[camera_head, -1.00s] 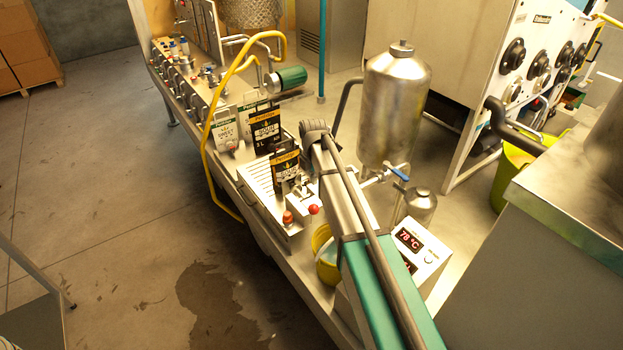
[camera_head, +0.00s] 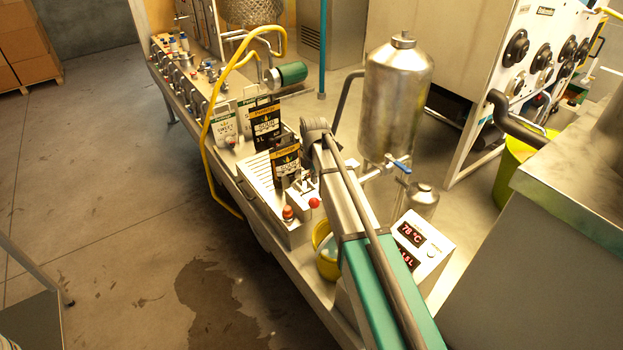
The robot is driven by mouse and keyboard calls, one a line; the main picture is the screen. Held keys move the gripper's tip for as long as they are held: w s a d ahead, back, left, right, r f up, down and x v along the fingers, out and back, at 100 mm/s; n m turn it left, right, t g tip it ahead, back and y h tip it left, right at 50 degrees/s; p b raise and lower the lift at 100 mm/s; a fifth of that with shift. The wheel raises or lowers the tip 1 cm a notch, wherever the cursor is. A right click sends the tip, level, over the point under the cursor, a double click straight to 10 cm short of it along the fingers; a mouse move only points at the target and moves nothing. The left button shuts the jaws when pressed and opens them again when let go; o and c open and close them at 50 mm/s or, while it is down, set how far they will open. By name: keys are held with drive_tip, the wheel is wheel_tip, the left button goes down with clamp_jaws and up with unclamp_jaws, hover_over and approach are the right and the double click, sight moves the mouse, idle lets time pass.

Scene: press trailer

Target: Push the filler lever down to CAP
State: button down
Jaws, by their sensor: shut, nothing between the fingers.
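The filler station (camera_head: 262,190) is a steel box with a slatted top on the trailer bed. A red ball knob (camera_head: 314,203), which looks like the filler lever's end, shows at its near right, just left of my arm. No CAP mark is readable. An orange-red knob (camera_head: 288,212) stands at the station's near corner. A black pouch with an orange top (camera_head: 286,160) stands upright at the filler. My arm reaches from the lower right to a dark wrist joint above and right of the station. My gripper's fingers are hidden behind my arm, so their contact with the lever cannot be seen.
A steel tank (camera_head: 398,95) stands right of my arm, with a blue-handled valve (camera_head: 401,166) below. A display box (camera_head: 425,245) reading 78 °C and a yellow bucket (camera_head: 325,262) are near my arm. A yellow hose (camera_head: 207,150) loops along the left edge.

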sight(314, 199)
drive_tip(key=shift+d+f+b, duration=0.1)
drive_tip(key=shift+f+b, duration=4.7)
drive_tip(key=shift+f, duration=0.15)
drive_tip(key=shift+w+d+f+b, duration=0.1)
drive_tip(key=shift+d+f+b, duration=0.05)
drive_tip(key=shift+f+b, duration=0.65)
drive_tip(key=shift+w+d+f+b, duration=0.15)
drive_tip(key=shift+d+f+b, duration=0.05)
drive_tip(key=shift+f+b, duration=0.6)
drive_tip(key=shift+w+d+f+b, duration=0.1)
drive_tip(key=shift+d+f+b, duration=0.05)
drive_tip(key=shift+f+b, duration=0.65)
drive_tip(key=shift+r, duration=0.15)
wheel_tip(314, 199, up, 10)
drive_tip(key=p, duration=1)
